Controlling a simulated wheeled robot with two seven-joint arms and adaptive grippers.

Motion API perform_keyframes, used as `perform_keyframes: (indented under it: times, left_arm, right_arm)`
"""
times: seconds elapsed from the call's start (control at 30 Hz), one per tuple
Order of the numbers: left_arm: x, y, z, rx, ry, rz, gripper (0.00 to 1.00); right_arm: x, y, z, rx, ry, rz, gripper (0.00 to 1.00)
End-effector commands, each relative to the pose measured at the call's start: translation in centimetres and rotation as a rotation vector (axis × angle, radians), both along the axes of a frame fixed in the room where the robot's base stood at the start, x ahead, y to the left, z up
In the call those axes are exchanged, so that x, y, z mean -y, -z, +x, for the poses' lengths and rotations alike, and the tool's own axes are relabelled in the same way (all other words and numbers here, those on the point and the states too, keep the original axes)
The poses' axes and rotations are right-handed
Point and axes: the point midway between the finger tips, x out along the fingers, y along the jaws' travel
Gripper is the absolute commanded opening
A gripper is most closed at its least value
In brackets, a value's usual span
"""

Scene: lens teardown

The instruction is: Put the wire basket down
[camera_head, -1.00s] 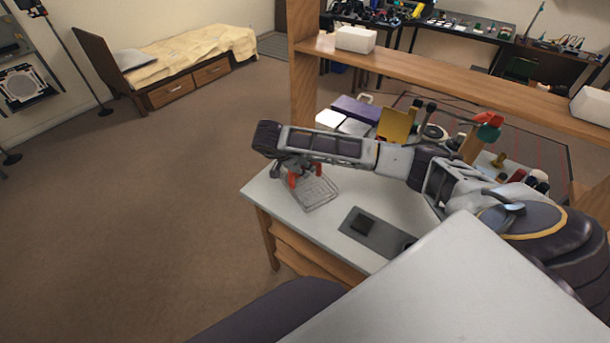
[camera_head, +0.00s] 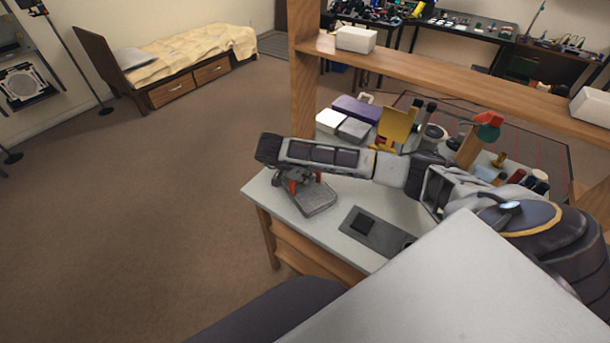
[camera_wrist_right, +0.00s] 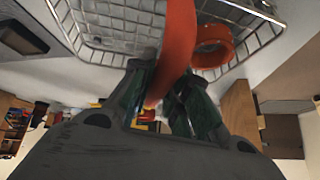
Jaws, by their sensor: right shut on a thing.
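The wire basket (camera_head: 318,199) is at the left end of the white desk (camera_head: 350,196), under my right gripper. It is a shallow grey mesh tray with a red handle. In the right wrist view, the mesh of the basket (camera_wrist_right: 115,28) fills the top, and the red handle (camera_wrist_right: 178,45) runs down between the fingers. My right gripper (camera_head: 291,182) is shut on this handle; its fingers (camera_wrist_right: 168,98) show in the right wrist view. The basket looks at or very near the desk top; I cannot tell whether it touches. My left gripper is not in view.
A dark flat pad with a small black block (camera_head: 364,224) lies right of the basket. Boxes, a yellow stand (camera_head: 396,124) and several bottles crowd the back of the desk. A wooden shelf (camera_head: 450,80) crosses above. The desk's left edge is close to the basket.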

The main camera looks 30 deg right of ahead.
Motion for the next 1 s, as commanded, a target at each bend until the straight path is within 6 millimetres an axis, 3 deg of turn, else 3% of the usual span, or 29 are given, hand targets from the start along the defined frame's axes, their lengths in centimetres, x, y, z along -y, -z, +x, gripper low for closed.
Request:
perform_keyframes:
  times: [0.07, 0.1, 0.23, 0.67, 1.0]
  left_arm:
    - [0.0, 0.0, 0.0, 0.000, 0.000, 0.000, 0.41]
    - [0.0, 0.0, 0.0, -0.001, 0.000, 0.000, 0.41]
    - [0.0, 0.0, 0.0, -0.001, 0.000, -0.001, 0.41]
    - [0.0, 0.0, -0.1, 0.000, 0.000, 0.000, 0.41]
    - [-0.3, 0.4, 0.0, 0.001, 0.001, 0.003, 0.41]
  right_arm:
    - [0.0, -0.1, 0.0, 0.001, 0.000, 0.000, 0.00]
    - [0.0, 0.0, 0.0, 0.000, 0.000, 0.000, 0.22]
    - [0.0, 0.0, 0.0, 0.000, 0.000, 0.000, 0.39]
    - [-0.1, -0.2, 0.0, 0.000, 0.000, 0.000, 0.39]
    - [-1.8, -2.7, -0.1, 0.003, -0.002, 0.001, 0.39]
